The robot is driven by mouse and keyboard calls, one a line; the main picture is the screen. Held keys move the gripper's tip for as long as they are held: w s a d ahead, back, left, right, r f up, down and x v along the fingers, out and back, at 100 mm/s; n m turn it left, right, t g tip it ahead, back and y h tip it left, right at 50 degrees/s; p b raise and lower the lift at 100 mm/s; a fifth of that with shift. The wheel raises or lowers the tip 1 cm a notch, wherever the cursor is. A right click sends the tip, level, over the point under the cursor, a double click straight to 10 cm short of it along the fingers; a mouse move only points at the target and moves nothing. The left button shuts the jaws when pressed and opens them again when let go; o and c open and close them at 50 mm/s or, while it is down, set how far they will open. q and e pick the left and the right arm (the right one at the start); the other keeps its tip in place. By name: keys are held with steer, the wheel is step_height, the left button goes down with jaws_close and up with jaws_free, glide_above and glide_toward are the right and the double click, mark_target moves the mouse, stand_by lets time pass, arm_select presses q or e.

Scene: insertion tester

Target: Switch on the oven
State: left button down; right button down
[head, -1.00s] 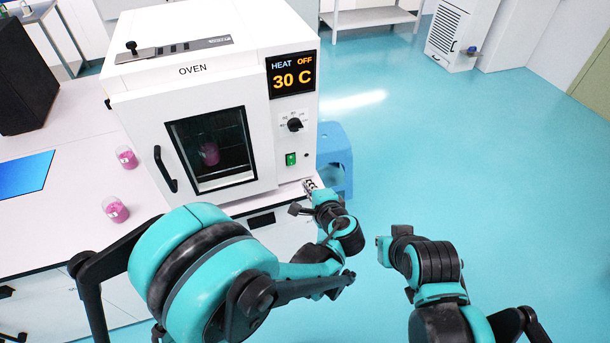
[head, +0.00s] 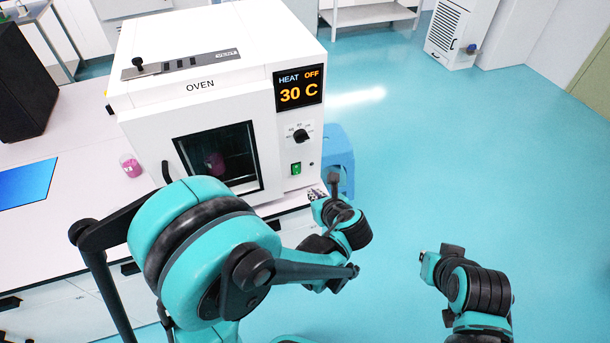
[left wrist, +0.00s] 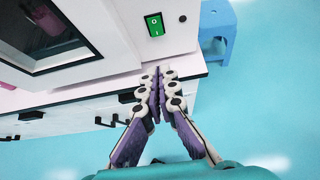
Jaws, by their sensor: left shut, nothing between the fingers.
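The white oven (head: 205,98) stands on the bench, its door closed with a beaker of pink liquid (head: 215,163) behind the window. Its display (head: 298,88) reads HEAT OFF, 30 C. The green rocker switch (head: 296,168) is below the black dial (head: 301,136). The switch also shows in the left wrist view (left wrist: 154,25); which side is pressed I cannot tell. My left gripper (head: 317,194) is shut and empty, below and slightly right of the switch, apart from it. Its fingertips meet in the left wrist view (left wrist: 160,74). My right gripper's fingers are not visible.
A beaker with pink contents (head: 131,166) stands on the bench (head: 85,130) left of the oven. A blue mat (head: 27,185) lies farther left. A blue stool (head: 340,150) is on the floor right of the bench. The floor to the right is open.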

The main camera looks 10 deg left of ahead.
arm_select(q)
steer(key=b, duration=0.3)
glide_toward(297, 174)
step_height(297, 174, down, 3)
steer(key=shift+w+a+f, duration=0.15)
steer(key=shift+w+a, duration=0.35)
steer(key=shift+w, duration=0.25)
steer(key=shift+w+a+f, duration=0.1)
steer(key=shift+w+a, duration=0.35)
steer(key=shift+w, duration=0.3)
steer(key=shift+w+a+f, duration=0.15)
steer(key=shift+w+a, duration=0.35)
steer(key=shift+w, duration=0.2)
steer(key=shift+b, duration=0.3)
steer(key=shift+w+a+f+b, duration=0.15)
steer(key=shift+w+b, duration=0.05)
steer(key=shift+b, duration=0.1)
